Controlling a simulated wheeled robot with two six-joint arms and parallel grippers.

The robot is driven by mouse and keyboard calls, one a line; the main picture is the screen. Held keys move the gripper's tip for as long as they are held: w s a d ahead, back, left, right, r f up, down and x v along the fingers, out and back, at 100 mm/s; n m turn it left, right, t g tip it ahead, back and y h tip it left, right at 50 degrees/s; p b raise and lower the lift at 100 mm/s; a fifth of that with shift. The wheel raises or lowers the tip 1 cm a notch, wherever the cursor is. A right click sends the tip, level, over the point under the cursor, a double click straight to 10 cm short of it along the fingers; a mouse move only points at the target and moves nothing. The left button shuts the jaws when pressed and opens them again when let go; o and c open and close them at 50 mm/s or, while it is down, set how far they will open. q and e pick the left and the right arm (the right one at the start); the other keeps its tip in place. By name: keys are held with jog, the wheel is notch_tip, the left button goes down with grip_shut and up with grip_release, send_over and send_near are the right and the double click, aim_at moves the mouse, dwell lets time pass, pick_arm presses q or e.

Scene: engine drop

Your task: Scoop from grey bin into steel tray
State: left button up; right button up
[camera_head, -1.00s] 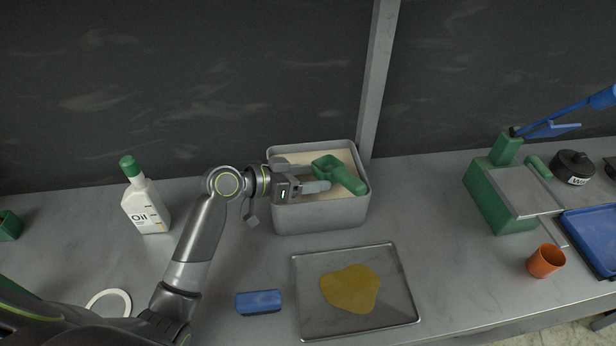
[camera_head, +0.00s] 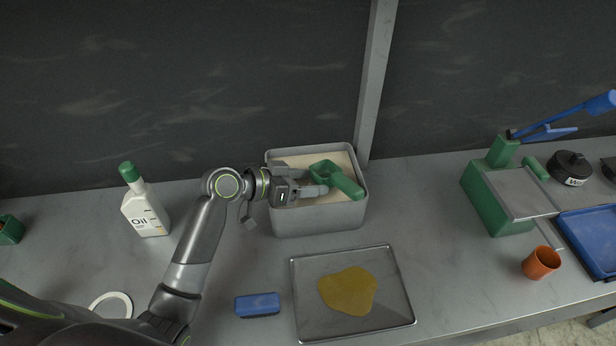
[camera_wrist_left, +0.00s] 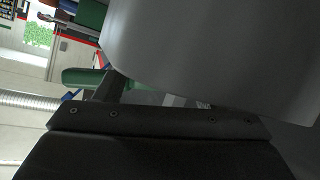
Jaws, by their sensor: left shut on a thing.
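The grey bin (camera_head: 318,220) stands at the back middle of the bench with pale granular stuff (camera_head: 341,160) inside. My left gripper (camera_head: 322,182) is over the bin and shut on the green scoop (camera_head: 347,184). The scoop's bowl lies at the left and its thick handle points to the lower right over the bin; I cannot tell if the bowl holds anything. The steel tray (camera_head: 307,306) lies in front of the bin with a flat yellow-brown patch (camera_head: 348,290) on it. In the left wrist view a large grey surface hides most of the scene. My right gripper is not in view.
An oil bottle (camera_head: 145,212) stands left of the bin. A blue brush-like block (camera_head: 257,305) lies left of the tray. A green scale-like device (camera_head: 490,205), an orange cup (camera_head: 541,263) and a blue tray (camera_head: 592,240) are at the right. A grey post (camera_head: 377,80) rises behind the bin.

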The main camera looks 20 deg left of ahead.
pick_arm(q)
notch_tip(320, 180, up, 3)
jog(key=shift+a+f+p, duration=0.1)
jog(key=shift+p, duration=0.65)
notch_tip(320, 180, up, 8)
jog(key=m+y+p, duration=0.1)
jog(key=p, duration=0.5)
jog(key=shift+r+m+t, duration=0.25)
jog(key=shift+m+t, duration=0.15)
